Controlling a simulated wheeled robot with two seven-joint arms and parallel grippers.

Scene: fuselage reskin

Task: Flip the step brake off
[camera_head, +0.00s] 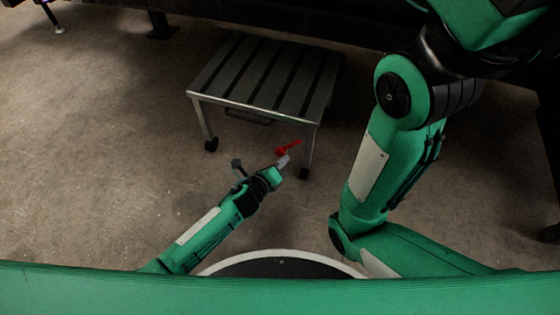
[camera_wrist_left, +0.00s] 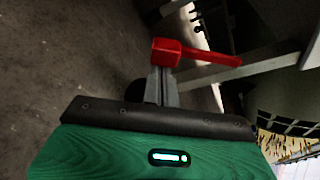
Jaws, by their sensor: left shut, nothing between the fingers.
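The step (camera_head: 265,75) is a low platform with dark slats and grey metal legs, standing on castors. Its brake is a red lever (camera_head: 288,148) near the front right leg; it also shows in the left wrist view as a red block with a bar (camera_wrist_left: 190,53) pointing right. My left gripper (camera_head: 283,160) is shut and empty, with its fingertips at the red lever's block end. In the left wrist view the fingers (camera_wrist_left: 162,82) reach up to the block and overlap it; whether they touch I cannot tell. My right gripper is not in view.
Castors (camera_head: 211,145) stand under the step's front legs. My right arm is folded at the right. Bare concrete floor (camera_head: 90,150) lies open to the left. A dark structure (camera_head: 300,15) runs along the back.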

